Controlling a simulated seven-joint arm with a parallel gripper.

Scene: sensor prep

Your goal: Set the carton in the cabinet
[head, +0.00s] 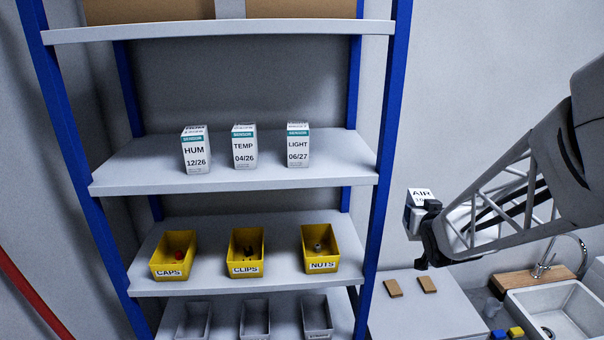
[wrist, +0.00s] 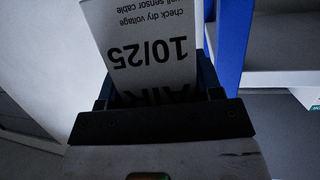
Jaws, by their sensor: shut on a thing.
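A white carton marked AIR (head: 420,195) is held in the air right of the shelf rack, above the white counter. My gripper (head: 424,216) is shut on it. In the wrist view the carton (wrist: 145,45) sits between the fingers of my gripper (wrist: 160,92), its print upside down: AIR, 10/25 and "check dry voltage". Its lower part is hidden by the gripper. No closed cabinet is recognisable; the storage in view is an open rack with blue posts and grey shelves (head: 330,175).
Sensor cartons HUM (head: 196,155), TEMP (head: 244,152) and LIGHT (head: 298,150) stand on the middle shelf. Yellow bins (head: 172,270) are below. The right blue post (head: 388,130) lies between carton and shelves. A counter (head: 425,312) and sink (head: 560,318) are at lower right.

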